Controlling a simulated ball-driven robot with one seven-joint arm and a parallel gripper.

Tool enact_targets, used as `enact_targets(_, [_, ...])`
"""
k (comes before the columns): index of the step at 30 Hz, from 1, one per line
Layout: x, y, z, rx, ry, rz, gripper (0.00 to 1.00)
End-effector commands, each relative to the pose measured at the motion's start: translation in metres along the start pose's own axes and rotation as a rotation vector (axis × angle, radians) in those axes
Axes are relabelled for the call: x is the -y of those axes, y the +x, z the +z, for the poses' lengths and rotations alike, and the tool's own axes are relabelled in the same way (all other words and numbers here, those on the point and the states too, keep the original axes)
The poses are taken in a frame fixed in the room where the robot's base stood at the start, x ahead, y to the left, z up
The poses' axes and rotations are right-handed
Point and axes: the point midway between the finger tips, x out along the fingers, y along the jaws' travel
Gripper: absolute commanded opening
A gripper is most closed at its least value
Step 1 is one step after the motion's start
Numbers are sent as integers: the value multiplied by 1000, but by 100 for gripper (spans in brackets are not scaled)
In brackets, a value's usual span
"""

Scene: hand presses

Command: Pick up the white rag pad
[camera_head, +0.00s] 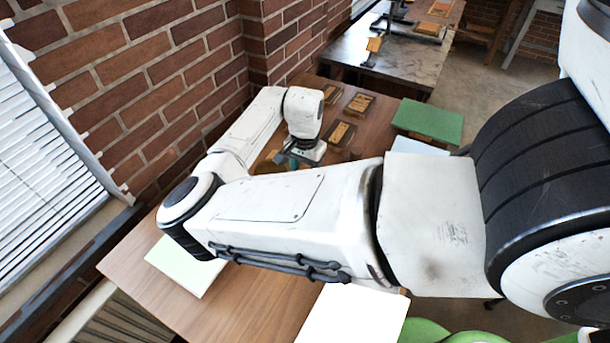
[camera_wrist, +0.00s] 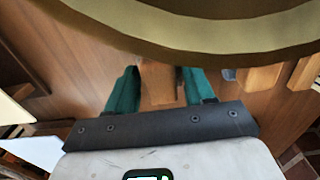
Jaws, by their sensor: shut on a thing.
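My gripper (camera_wrist: 159,88) has its teal fingers on both sides of a light wooden handle (camera_wrist: 158,82), shut on it. A large round thing with a cream and olive rim (camera_wrist: 200,38) fills the top of the wrist view, close to the camera. The handle's far end meets its edge in the picture; I cannot tell whether they are joined. No clearly white rag surface shows, so I cannot tell for sure whether this is the white rag pad.
The wooden table (camera_head: 255,300) bears pale sheets (camera_head: 185,268) at the front, several dark blocks with wooden faces (camera_head: 341,133) and a green slab (camera_head: 428,120) at the back. A brick wall (camera_head: 150,80) is close on the left. Other wooden pieces (camera_wrist: 264,78) lie right of the gripper.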

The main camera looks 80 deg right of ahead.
Motion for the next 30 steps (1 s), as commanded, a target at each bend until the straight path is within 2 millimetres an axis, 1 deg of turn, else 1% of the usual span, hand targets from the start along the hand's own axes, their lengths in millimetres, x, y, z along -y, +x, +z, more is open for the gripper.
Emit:
enact_targets(1, [0, 0, 0, 0, 0, 0, 36])
enact_targets(5, [0, 0, 0, 0, 0, 0, 24])
enact_targets(6, [0, 0, 0, 0, 0, 0, 22])
enact_targets(14, [0, -1, 0, -1, 0, 0, 22])
enact_targets(18, [0, -8, 0, -2, 0, -1, 22])
enact_targets(20, [1, -15, 0, -4, 0, -2, 22])
enact_targets(23, [-1, -32, -1, -5, 3, -2, 22])
enact_targets(24, [-10, -41, -1, -5, 5, 0, 22])
enact_targets(26, [-21, -54, -1, -6, 6, -1, 22])
enact_targets(30, [-48, -87, -1, -6, 7, -2, 22])
